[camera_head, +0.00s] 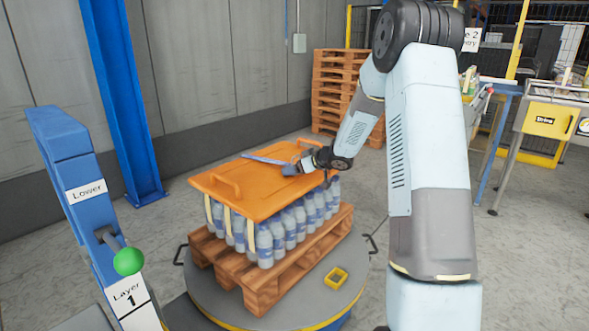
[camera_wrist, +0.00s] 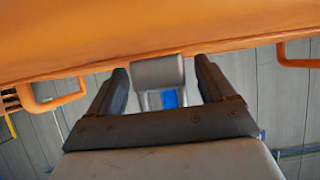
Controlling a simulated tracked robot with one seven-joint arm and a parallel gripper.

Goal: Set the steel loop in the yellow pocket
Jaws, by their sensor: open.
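My gripper (camera_wrist: 162,84) is open, its two dark fingers apart at the edge of the orange cover (camera_wrist: 100,35). A grey loop-shaped piece (camera_wrist: 158,70), seemingly the steel loop, shows between the fingers, with blue visible through its opening. I cannot tell whether the fingers touch it. In the head view my gripper (camera_head: 301,166) is just above the orange cover (camera_head: 235,185), by a blue-grey strip (camera_head: 265,160) lying across it. The yellow pocket (camera_head: 336,278) is a small square frame on the round turntable (camera_head: 347,302), in front of the pallet.
The cover lies on packed bottles (camera_head: 285,228) on a wooden pallet (camera_head: 262,285). Its raised handle (camera_head: 227,184) stands up at the left. A blue post with a green-knobbed lever (camera_head: 128,261) stands at front left. The turntable around the pocket is clear.

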